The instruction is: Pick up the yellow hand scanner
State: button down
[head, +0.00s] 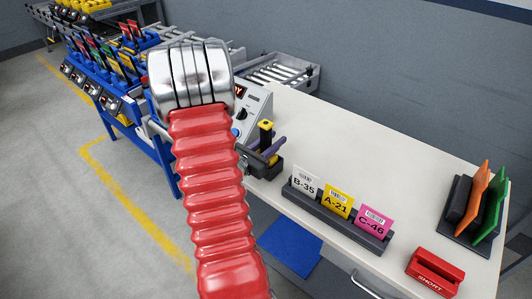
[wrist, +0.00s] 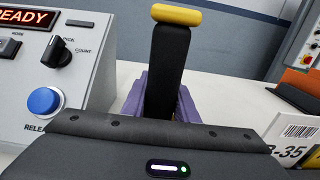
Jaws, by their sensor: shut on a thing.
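The yellow hand scanner (wrist: 172,60) stands upright in the wrist view, with a yellow top and a black body. In the head view its yellow end (head: 265,124) shows just right of my arm, over the white table. My gripper (wrist: 160,102) has purple fingers on both sides of the black body and is shut on it. The gripper's dark palm covers the scanner's lower part in the wrist view. In the head view my red arm and silver joint hide part of the gripper. I cannot tell whether the scanner touches the table.
A grey control box (wrist: 62,70) with a blue button and lit READY display stands close left of the scanner. A dark card holder (head: 335,222) with B-35, A-21 and C-46 cards is to the right. A red SHORT block (head: 435,270) and an orange-green rack (head: 480,205) stand farther right.

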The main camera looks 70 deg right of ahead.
jog(key=shift+r, duration=0.1)
notch_tip(320, 180, up, 10)
dwell(0.9)
jog(key=shift+w, duration=0.1)
dwell(0.4)
